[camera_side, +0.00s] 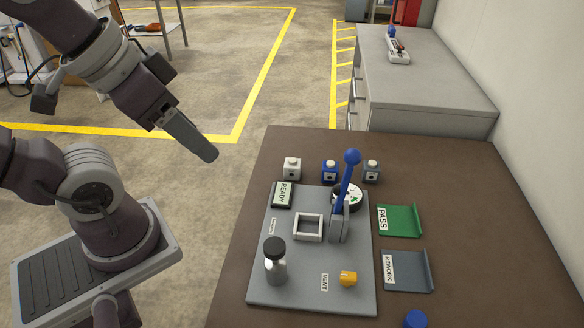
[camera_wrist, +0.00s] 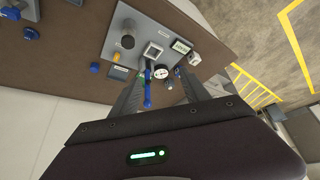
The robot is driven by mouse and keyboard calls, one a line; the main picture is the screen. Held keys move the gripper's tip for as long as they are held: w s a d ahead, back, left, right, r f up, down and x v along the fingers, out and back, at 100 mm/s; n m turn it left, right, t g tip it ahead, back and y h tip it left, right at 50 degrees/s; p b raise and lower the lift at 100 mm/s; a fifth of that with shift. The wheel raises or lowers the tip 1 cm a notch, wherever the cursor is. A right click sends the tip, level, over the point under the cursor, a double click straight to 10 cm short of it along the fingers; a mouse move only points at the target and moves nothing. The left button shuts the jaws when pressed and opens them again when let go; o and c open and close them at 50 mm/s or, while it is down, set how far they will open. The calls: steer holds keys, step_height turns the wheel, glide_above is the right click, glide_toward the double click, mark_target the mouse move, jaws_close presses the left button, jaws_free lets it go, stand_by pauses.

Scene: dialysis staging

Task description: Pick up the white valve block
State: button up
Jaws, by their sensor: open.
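The white valve block (camera_side: 292,168) stands upright on the brown table, at the left end of a row of three blocks behind the grey panel. It also shows in the wrist view (camera_wrist: 195,59), right of the READY sign. My gripper (camera_side: 207,153) is up in the air to the left of the table, apart from the block. In the wrist view its two fingers (camera_wrist: 163,78) are spread with nothing held between them; the table and panel show well beyond them.
A blue block (camera_side: 330,173) and a grey block (camera_side: 371,172) stand right of the white one. The grey panel (camera_side: 320,292) carries a tall blue-handled lever (camera_side: 348,180), a black-capped bottle (camera_side: 275,262) and a square frame (camera_side: 308,227). Green (camera_side: 400,222) and grey (camera_side: 408,270) trays lie right.

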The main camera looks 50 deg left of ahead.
steer(key=shift+o, duration=0.8)
steer(key=w+d+f+n+g+h, duration=0.25)
steer(key=w+n+g, duration=0.2)
steer(key=w, duration=0.25)
steer(key=n+t+h, duration=0.4)
steer(key=n+h, duration=0.4)
steer(key=n, duration=0.8)
glide_above(287, 162)
steer(key=s+d, duration=0.4)
step_height(287, 162, down, 16)
steer(key=a+f+n+t, duration=0.1)
steer(key=a+f+n, duration=0.1)
steer(key=f, duration=0.1)
steer(key=a+f+n+t, duration=0.2)
steer(key=f, duration=0.1)
steer(key=a+f+n+t+y, duration=0.1)
steer(key=a+f+n, duration=0.1)
steer(key=a+f, duration=0.1)
steer(key=shift+w+a+f, duration=0.1)
steer(key=shift+f, duration=0.1)
steer(key=shift+n+t, duration=0.25)
steer(key=x, duration=0.3)
steer(key=f+x, duration=0.1)
steer(key=x, duration=0.3)
steer(key=shift+a, duration=0.2)
steer(key=shift+r, duration=0.1)
jaws_close()
